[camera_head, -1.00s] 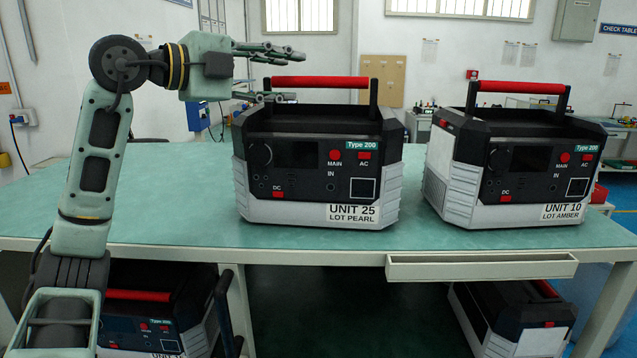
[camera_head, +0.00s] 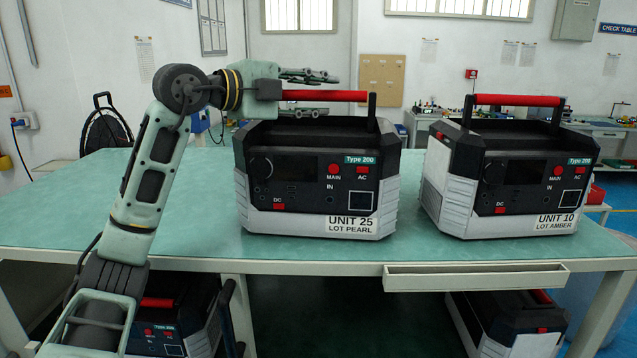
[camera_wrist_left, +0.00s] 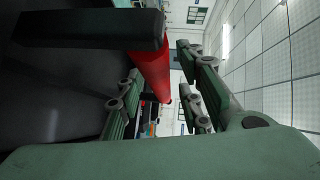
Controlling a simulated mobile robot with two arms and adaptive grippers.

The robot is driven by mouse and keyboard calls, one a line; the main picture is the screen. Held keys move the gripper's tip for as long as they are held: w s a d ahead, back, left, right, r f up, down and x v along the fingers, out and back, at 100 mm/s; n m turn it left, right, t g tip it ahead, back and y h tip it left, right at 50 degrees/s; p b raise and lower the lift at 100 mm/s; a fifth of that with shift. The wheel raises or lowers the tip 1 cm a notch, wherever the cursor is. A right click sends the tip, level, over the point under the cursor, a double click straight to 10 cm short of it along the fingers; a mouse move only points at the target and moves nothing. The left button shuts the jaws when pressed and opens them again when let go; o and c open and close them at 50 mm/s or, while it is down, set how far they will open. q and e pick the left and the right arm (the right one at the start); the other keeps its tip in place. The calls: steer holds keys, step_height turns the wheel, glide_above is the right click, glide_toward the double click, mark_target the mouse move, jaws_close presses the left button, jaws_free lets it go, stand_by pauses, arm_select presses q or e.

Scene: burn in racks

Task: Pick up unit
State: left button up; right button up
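Unit 25, lot pearl (camera_head: 262,217), is a black and light grey power unit standing upright on the green table. Its red top handle (camera_head: 345,96) also shows in the left wrist view (camera_wrist_left: 150,62). My left gripper (camera_head: 325,95) is open at the left part of this handle, one finger above and one below its level. In the left wrist view the handle runs between the spread fingers (camera_wrist_left: 160,98), with visible gaps. A similar unit, Unit 10, lot amber (camera_head: 440,195), stands to the right. My right gripper is not in view.
The green table (camera_head: 60,215) is clear at the left. A shallow drawer (camera_head: 475,278) sits under its front edge. More units lie below, one at left (camera_head: 205,325) and one at right (camera_head: 510,330). A black coiled item (camera_head: 105,130) stands behind the table.

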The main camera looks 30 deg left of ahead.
arm_select(q)
steer(key=shift+w, duration=0.1)
jaws_close()
steer(key=shift+f, duration=0.1)
steer(key=shift+r, duration=0.55)
steer(key=shift+a+f, duration=0.1)
steer(key=shift+a, duration=0.05)
